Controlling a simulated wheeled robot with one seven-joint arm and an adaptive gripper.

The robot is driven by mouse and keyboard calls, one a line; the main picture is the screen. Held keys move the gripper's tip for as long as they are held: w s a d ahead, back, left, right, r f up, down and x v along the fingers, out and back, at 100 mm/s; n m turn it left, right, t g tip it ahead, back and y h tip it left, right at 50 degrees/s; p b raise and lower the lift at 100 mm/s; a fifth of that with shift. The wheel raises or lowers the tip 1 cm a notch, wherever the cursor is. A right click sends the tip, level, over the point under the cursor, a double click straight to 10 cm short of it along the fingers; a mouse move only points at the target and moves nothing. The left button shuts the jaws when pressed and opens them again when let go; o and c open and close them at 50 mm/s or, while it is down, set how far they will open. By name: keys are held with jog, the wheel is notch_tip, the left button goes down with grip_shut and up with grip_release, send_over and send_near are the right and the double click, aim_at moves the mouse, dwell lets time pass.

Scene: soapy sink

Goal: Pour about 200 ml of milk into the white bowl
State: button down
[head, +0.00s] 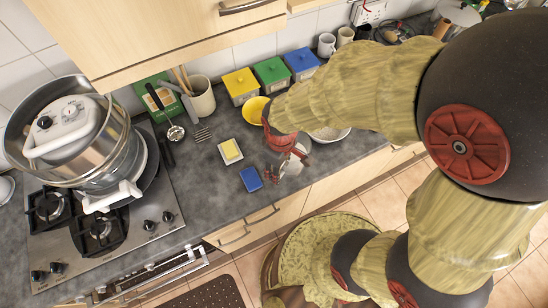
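My gripper (283,148), red, hangs over the counter near its front edge, right of a sponge. A small pale, shiny vessel (293,164) is right at the fingertips; the view is too small to tell whether the fingers hold it or what is in it. A white bowl (330,134) sits on the counter to the right of the gripper, mostly hidden behind my arm. Its contents cannot be made out clearly. No milk can be made out.
A yellow bowl (255,108) stands behind the gripper. A butter-like block on a dish (230,151) and a blue sponge (251,179) lie to its left. Yellow (241,86), green (272,75) and blue (302,64) boxes line the wall. A hob with a big pot (118,150) is at left.

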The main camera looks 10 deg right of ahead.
jog(key=s+r+p, duration=0.4)
jog(key=s+r, duration=0.1)
jog(key=r, duration=0.2)
jog(key=shift+d+r, duration=0.2)
jog(key=shift+d, duration=0.15)
dwell(0.5)
